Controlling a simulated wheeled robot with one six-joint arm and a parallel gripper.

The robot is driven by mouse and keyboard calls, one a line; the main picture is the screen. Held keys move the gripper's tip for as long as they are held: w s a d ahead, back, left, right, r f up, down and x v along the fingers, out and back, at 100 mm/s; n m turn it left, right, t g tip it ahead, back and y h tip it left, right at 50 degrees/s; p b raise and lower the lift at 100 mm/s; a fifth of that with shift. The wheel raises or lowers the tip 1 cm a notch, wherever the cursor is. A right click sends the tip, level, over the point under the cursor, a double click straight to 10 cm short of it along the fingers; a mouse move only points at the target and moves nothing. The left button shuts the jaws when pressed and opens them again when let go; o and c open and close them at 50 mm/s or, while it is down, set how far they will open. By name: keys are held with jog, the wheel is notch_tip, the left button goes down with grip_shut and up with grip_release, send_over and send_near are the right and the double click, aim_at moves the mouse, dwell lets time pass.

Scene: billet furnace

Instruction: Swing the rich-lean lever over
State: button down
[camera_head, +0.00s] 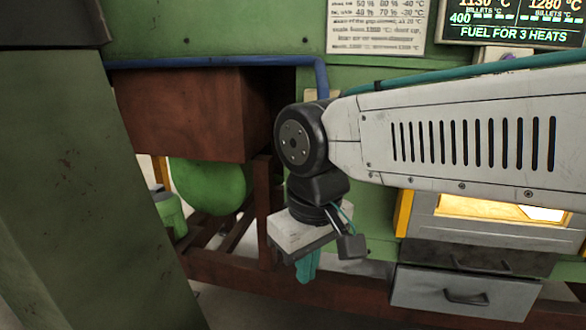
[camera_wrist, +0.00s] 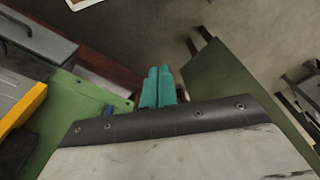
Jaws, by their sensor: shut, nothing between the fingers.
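My gripper (camera_head: 307,266) hangs below my arm's wrist in the head view, its teal fingers pointing down. In the wrist view the two fingers of my gripper (camera_wrist: 158,86) lie side by side, shut with nothing between them. I cannot make out the rich-lean lever in either view; my arm hides part of the green panel (camera_head: 350,75). A small blue piece (camera_wrist: 108,111) shows beside the green surface in the wrist view, left of the fingers and apart from them. I cannot tell what it is.
A blue pipe (camera_head: 220,61) runs above a rusty brown box (camera_head: 185,112). A green tank (camera_head: 208,185) sits below it. A glowing furnace opening (camera_head: 480,208) and a grey drawer (camera_head: 465,290) are at right. A green post (camera_head: 70,170) stands at left. A screen (camera_head: 520,22) reads "FUEL FOR 3 HEATS".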

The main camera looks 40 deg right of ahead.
jog(key=w+d+r+m+g+h, duration=0.1)
jog(key=w+d+r+m+h, duration=0.15)
jog(key=w, duration=0.75)
jog(key=w+d+r+m+h, duration=0.2)
jog(key=w+d+m+h, duration=0.15)
jog(key=w, duration=0.65)
jog(key=w+d+r+m+g+h, duration=0.15)
jog(key=w+m, duration=0.25)
jog(key=w, duration=0.6)
jog(key=s+d+f, duration=0.3)
jog(key=d+f, duration=0.3)
jog(key=d, duration=0.3)
jog(key=shift+d+t, duration=0.25)
jog(key=shift+t, duration=0.2)
jog(key=shift+r, duration=0.15)
